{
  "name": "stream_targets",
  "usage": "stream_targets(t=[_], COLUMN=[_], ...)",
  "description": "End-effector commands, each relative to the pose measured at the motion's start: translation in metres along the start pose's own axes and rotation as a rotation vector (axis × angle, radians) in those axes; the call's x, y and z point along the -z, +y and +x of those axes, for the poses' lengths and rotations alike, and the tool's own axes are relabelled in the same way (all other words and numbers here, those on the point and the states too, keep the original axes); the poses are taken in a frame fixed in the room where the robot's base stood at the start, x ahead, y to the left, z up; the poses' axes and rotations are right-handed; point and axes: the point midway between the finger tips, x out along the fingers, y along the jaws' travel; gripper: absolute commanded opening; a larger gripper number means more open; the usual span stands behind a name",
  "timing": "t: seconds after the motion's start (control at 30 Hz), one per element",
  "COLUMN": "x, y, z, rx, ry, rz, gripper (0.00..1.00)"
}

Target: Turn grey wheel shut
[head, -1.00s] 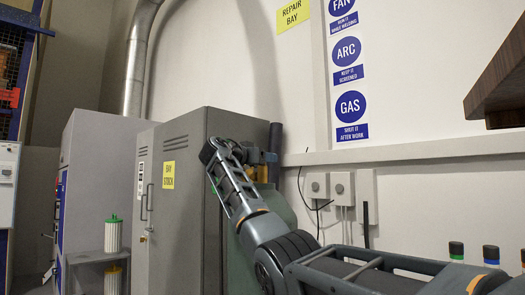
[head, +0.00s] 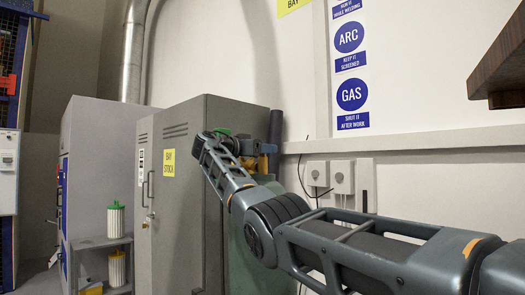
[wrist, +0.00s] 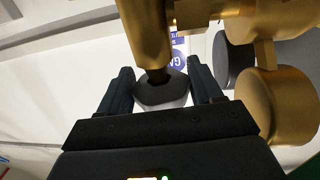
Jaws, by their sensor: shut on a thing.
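The grey wheel (wrist: 175,92) is a dark grey rounded knob on the end of a brass valve stem, in the middle of the wrist view. My gripper (wrist: 162,88) has one dark finger on each side of it and is shut on it. The brass valve body (wrist: 262,105) fills the upper right of the wrist view. In the head view the brass valve (head: 262,150) shows at the top of a green cylinder (head: 262,235), beside the end of my arm. My fingers and the grey wheel cannot be made out there.
A grey cabinet (head: 185,215) stands just left of the green cylinder. A dark upright pipe (head: 276,135) is close behind the valve. Grey wall boxes (head: 330,176) are to the right. A brown shelf (head: 500,80) juts in at the upper right.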

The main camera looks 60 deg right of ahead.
Motion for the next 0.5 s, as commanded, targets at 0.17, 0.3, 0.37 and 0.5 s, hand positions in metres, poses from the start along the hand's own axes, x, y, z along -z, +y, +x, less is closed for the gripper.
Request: stream_targets(t=[0.17, 0.3, 0.37, 0.5], x=[-0.0013, -0.0008, -0.0007, 0.0002], y=[0.0001, 0.0001, 0.0001, 0.0], z=[0.0009, 0.0007, 0.0006, 0.0004], rx=[0.0, 0.0, 0.0, 0.0], ry=[-0.003, -0.002, -0.002, -0.001], rz=[-0.001, 0.0, 0.0, 0.0], gripper=[0.77, 0.86, 0.86, 0.86])
